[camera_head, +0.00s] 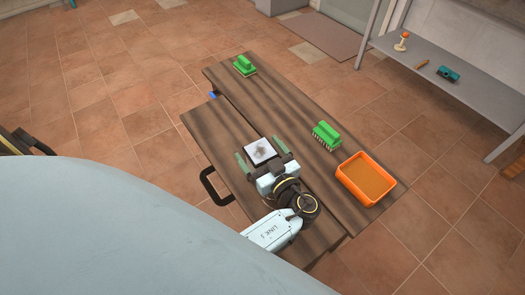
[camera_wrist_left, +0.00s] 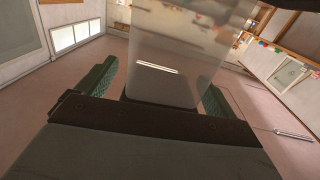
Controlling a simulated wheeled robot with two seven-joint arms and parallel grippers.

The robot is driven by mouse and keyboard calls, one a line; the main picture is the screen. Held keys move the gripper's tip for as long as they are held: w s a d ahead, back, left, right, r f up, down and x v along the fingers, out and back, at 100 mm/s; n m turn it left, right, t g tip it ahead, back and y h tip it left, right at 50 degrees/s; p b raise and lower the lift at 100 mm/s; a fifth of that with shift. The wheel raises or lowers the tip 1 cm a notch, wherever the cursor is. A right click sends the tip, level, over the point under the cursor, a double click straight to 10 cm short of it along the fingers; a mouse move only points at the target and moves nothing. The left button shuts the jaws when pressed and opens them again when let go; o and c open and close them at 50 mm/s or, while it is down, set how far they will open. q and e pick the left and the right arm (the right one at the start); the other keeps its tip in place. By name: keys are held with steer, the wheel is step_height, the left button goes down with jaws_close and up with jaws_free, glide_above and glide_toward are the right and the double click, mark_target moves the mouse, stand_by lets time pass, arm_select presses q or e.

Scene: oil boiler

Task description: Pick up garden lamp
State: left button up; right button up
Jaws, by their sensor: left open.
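A boxy object with a pale, grey-smudged square top, which I take to be the garden lamp (camera_head: 259,151), is at the left part of the wooden table (camera_head: 285,108). In the left wrist view the lamp (camera_wrist_left: 172,58) is a tall translucent body with a bright streak. My left gripper (camera_head: 262,154) is open, with its green fingers on either side of the lamp. In the left wrist view my left gripper (camera_wrist_left: 156,90) shows a gap between its left finger and the lamp; the right finger looks closer, and contact there cannot be told. My right gripper is not in view.
Two green brushes lie on the table, one at the far end (camera_head: 244,67) and one at the right (camera_head: 326,136). An orange tray (camera_head: 349,191) is near the right edge. A black handle (camera_head: 207,187) juts from the left edge. A grey shelf (camera_head: 480,70) holds small items.

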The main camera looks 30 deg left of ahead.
arm_select(q)
steer(key=shift+s, duration=0.15)
steer(key=shift+c, duration=1.3)
steer(key=c, duration=1.4)
